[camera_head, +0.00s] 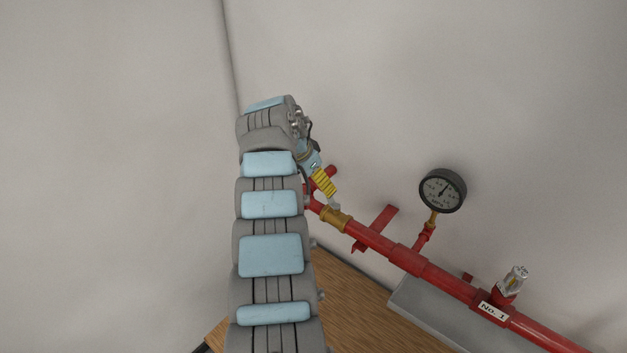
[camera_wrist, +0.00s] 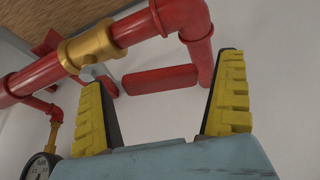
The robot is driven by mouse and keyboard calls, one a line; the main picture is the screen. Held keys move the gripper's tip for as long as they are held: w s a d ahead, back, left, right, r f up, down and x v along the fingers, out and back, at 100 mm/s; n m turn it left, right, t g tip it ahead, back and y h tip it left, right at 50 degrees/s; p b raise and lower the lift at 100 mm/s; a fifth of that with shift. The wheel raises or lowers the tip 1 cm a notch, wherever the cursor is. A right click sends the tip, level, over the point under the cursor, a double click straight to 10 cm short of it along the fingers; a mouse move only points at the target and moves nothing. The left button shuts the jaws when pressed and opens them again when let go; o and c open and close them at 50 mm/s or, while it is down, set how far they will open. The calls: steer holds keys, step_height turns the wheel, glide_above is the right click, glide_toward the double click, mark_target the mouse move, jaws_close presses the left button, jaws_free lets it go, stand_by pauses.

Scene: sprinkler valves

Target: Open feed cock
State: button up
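The feed cock is a brass valve body (camera_head: 335,218) on the red pipe, left of the gauge. In the wrist view the brass body (camera_wrist: 92,47) is at upper left, with a short grey stem (camera_wrist: 88,73) on it. In the head view my arm partly hides the gripper, and one yellow finger shows just above the valve.
A red pipe (camera_head: 428,273) runs down to the right, with a round pressure gauge (camera_head: 442,191) and a clear-topped fitting (camera_head: 516,279) labelled "No. 1". A red elbow (camera_wrist: 200,50) stands close by my right finger. The wall (camera_head: 520,110) is close behind. Wooden floor shows below.

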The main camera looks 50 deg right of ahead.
steer(key=v, duration=1.2)
